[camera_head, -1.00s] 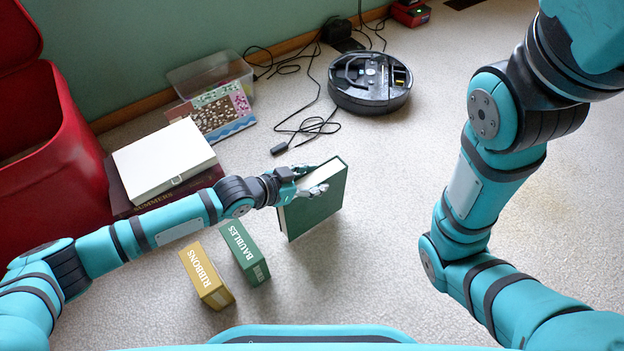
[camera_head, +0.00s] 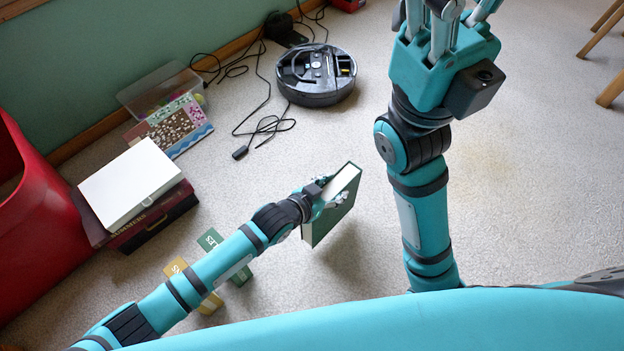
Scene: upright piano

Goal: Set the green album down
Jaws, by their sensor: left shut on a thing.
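The green album (camera_head: 322,222), a thick green book with pale page edges, is in the middle of the camera_head view. My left gripper (camera_head: 326,196) is shut on its left side and holds it upright, slightly tilted. A soft shadow lies on the carpet below and right of the album; whether its lower edge touches the carpet I cannot tell. My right gripper (camera_head: 445,28) is raised at the top, well away from the album, with its fingertips cut off by the frame edge.
A green box (camera_head: 210,240) and a yellow box (camera_head: 176,267) stand partly hidden behind my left arm. A white binder (camera_head: 130,183) lies on dark red volumes (camera_head: 160,219) beside a red chest (camera_head: 35,225). A robot vacuum (camera_head: 316,75) and cables lie farther back. Carpet right of the album is clear.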

